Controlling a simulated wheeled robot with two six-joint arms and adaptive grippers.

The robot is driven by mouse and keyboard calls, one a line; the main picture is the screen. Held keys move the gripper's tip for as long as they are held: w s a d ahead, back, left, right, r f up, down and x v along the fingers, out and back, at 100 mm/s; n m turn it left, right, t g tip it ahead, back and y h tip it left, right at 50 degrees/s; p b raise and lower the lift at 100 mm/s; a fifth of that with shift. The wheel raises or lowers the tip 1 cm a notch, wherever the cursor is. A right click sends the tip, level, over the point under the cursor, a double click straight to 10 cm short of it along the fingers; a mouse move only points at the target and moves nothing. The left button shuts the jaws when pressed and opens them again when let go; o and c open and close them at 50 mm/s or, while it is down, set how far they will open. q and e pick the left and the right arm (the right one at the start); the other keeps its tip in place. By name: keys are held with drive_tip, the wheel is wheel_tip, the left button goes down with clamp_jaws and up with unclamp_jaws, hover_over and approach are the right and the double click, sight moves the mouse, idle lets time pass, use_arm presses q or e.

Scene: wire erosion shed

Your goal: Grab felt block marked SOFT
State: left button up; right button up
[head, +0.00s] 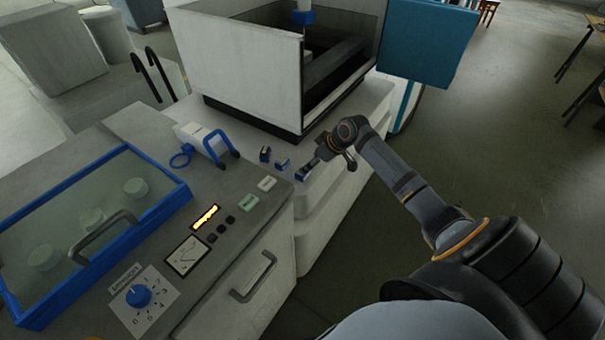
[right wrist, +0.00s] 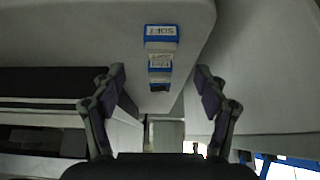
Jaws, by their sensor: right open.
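The felt block marked SOFT (right wrist: 160,34) is a blue and pale block at the top of the right wrist view, its lettering partly readable. It heads a row of similar small blocks on a pale ledge. In the head view the row lies left of my right gripper (head: 309,166), where the labels are too small to read. My right gripper is open, and its two fingers also show in the right wrist view (right wrist: 160,76), apart with nothing gripped. The SOFT block stands beyond the fingertips, clear of both. My left gripper is not in view.
A second labelled block (right wrist: 160,62) is close to the SOFT block. A white machine enclosure (head: 245,65) rises behind the row. A grey control console (head: 225,200) with a blue-framed lid (head: 183,196) fills the left. Open floor lies at right.

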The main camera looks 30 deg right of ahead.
drive_tip(key=shift+x, duration=2.8)
drive_tip(key=shift+s, duration=0.1)
drive_tip(key=shift+c, duration=0.3)
drive_tip(key=c, duration=1.2)
